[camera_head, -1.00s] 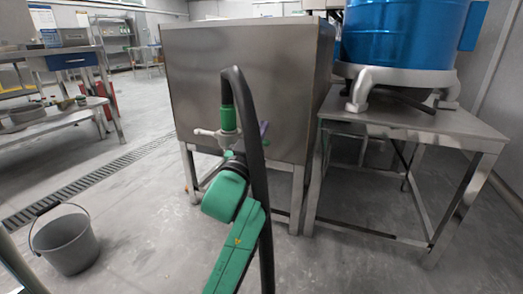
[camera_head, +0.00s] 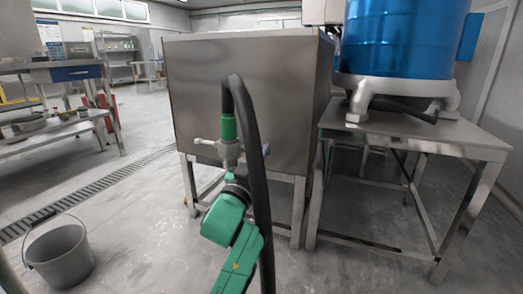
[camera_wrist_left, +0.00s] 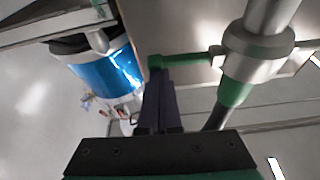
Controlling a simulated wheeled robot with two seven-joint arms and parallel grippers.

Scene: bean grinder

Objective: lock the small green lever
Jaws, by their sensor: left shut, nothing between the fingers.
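The small green lever (camera_wrist_left: 180,60) sticks out to the left from a metal valve (camera_wrist_left: 255,58) in the left wrist view. In the head view the valve (camera_head: 229,152) hangs below a green collar in front of the steel tank, and the lever is not clearly visible. My left gripper (camera_wrist_left: 158,82) is shut and empty, with its dark fingertips just below the lever's outer end. I cannot tell whether they touch it. In the head view a fingertip of my left gripper (camera_head: 265,149) shows beside the black hose, which hides most of the gripper. My right gripper is not in view.
The black hose (camera_head: 262,200) arches down in front of the valve and my left arm. The steel tank (camera_head: 245,85) stands behind. A blue drum (camera_head: 400,35) sits on a metal table (camera_head: 455,140) at right. A grey bucket (camera_head: 60,255) stands on the floor at left.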

